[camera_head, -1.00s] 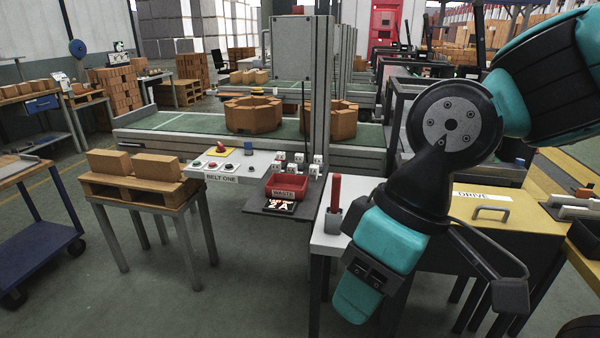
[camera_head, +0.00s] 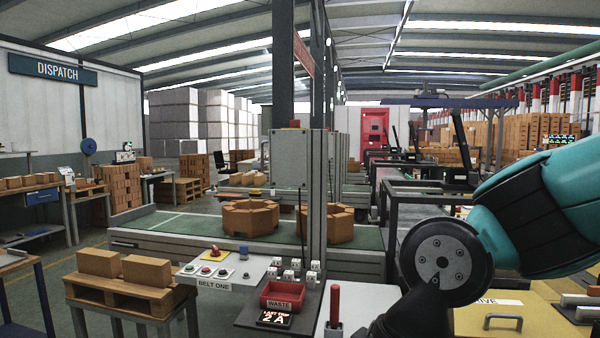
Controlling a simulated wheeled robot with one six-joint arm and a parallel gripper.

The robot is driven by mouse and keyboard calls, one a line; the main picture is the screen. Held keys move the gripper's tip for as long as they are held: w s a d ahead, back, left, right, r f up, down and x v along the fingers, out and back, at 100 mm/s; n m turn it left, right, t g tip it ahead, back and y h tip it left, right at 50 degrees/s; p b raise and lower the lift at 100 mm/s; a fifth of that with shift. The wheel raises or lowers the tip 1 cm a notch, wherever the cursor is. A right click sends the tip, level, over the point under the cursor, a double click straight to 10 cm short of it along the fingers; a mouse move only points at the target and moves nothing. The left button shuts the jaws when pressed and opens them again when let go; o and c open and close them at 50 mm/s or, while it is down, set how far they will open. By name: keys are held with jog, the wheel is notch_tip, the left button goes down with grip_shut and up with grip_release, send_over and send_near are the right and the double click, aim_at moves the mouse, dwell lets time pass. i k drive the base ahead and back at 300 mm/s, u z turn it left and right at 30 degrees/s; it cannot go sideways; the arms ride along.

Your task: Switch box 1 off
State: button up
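Several small white switch boxes stand in a cluster behind the red waste bin, on the dark stand right of the BELT ONE panel (camera_head: 240,270). One is at the front left (camera_head: 271,273), one at the front right (camera_head: 311,280). Their numbers and lever positions are too small to read, so I cannot tell which is box 1. My arm comes in from the right and bends down at the bottom edge. My gripper is out of the picture, so its state is hidden.
The red bin (camera_head: 281,296) is labelled WASTE. A display (camera_head: 275,318) in front reads "LAST TRIP 2 A". A red upright handle (camera_head: 334,306) stands between the stand and my arm. A yellow cabinet (camera_head: 530,322) is at lower right; a brick pallet (camera_head: 130,297) is at left.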

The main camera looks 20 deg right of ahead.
aim_at(294, 122)
jog(key=k, duration=1.1)
jog(key=z, duration=0.8)
jog(key=i, duration=1.85)
jog(key=u, duration=0.8)
